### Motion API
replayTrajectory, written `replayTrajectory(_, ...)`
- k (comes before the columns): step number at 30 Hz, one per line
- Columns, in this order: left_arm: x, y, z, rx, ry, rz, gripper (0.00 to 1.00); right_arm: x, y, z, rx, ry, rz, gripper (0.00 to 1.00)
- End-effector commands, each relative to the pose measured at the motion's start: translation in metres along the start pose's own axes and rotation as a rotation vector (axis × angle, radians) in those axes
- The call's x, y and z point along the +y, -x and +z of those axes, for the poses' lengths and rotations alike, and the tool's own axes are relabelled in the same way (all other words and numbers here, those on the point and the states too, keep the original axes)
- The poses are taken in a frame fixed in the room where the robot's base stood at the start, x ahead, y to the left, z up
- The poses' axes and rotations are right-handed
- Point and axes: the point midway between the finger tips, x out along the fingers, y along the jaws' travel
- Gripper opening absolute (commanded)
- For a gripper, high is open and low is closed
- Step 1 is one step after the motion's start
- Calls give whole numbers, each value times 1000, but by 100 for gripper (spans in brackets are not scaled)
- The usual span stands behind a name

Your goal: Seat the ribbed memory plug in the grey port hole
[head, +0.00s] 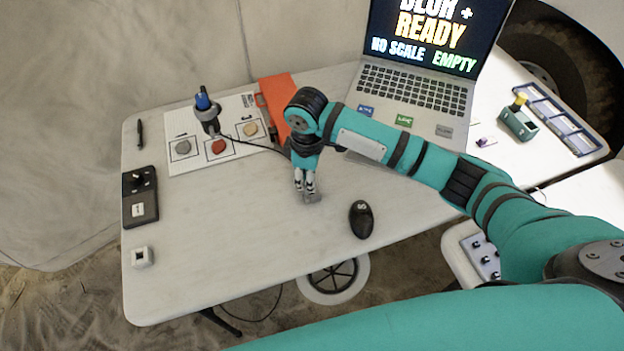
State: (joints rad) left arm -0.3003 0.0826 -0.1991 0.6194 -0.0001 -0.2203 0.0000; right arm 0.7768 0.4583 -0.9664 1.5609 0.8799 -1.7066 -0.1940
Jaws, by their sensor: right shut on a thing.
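My right gripper (310,194) points down over the middle of the white table, left of the black mouse. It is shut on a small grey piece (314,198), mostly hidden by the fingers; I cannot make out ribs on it. The piece is at or just above the tabletop; I cannot tell which. The open laptop (412,92) stands behind, with a blue, a green and a grey tag (444,131) along its front. A small dark and white piece (485,141) lies right of the laptop. My left gripper is not in view.
A black mouse (361,219) lies right of the gripper. A card with several marked squares (182,131), a microscope-like tool (207,112) and an orange folder (277,94) lie behind left. A green box (517,124) stands at right.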

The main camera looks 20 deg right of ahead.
Motion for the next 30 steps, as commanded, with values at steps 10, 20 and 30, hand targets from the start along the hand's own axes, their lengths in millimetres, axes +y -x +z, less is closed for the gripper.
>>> replayTrajectory(10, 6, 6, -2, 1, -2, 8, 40, 17, -25, 6, -1, 0, -2, 0)
replayTrajectory(20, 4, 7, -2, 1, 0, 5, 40, 18, -36, 5, 1, 1, 1, 0)
replayTrajectory(30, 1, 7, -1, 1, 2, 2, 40, 18, -40, 6, 0, 0, 0, 36)
